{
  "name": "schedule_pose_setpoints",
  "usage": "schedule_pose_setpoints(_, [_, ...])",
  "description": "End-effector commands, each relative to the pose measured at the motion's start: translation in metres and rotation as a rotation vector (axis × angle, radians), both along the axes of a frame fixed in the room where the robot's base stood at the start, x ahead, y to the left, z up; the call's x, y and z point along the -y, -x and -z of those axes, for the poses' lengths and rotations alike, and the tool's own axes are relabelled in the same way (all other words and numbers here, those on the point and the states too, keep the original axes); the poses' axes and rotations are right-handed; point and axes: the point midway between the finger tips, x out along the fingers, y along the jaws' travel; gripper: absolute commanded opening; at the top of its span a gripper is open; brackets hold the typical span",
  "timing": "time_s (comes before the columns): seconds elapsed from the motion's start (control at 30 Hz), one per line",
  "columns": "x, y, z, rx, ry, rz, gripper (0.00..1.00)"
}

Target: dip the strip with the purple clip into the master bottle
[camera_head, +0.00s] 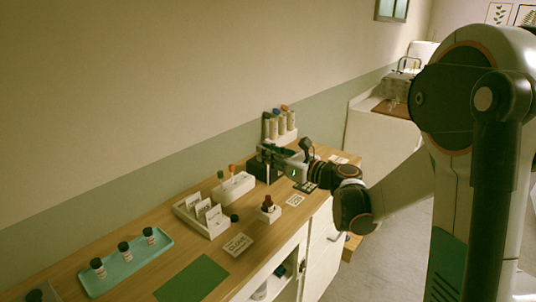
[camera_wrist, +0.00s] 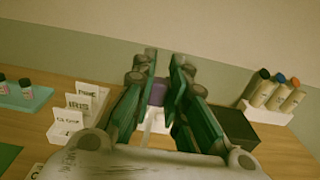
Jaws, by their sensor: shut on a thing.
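My gripper (camera_wrist: 158,88) is shut on the purple clip (camera_wrist: 157,93), which shows between the fingers in the wrist view. In the head view my gripper (camera_head: 270,152) is above the back part of the counter, and a thin pale strip (camera_head: 267,173) hangs below it. A small dark red-brown bottle (camera_head: 268,204) stands in a white holder in front of the gripper, apart from the strip. It may be the master bottle, but its label is too small to read. The white strip stand (camera_head: 237,188) holds green (camera_head: 220,175) and orange (camera_head: 232,168) clips.
A white tray of labelled cards (camera_head: 204,221) and a teal tray of small bottles (camera_head: 126,268) stand to the left. A black box (camera_wrist: 237,129) and a rack of tall bottles with coloured caps (camera_wrist: 279,92) stand to the right. A green mat (camera_head: 193,279) lies near the front.

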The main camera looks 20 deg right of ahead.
Motion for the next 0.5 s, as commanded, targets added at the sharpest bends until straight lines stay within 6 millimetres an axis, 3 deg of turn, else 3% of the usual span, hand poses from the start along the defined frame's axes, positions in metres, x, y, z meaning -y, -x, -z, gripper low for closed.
schedule_pose_setpoints(0.5, [0.0, 0.0, 0.032, 0.0, 0.0, 0.0, 0.04])
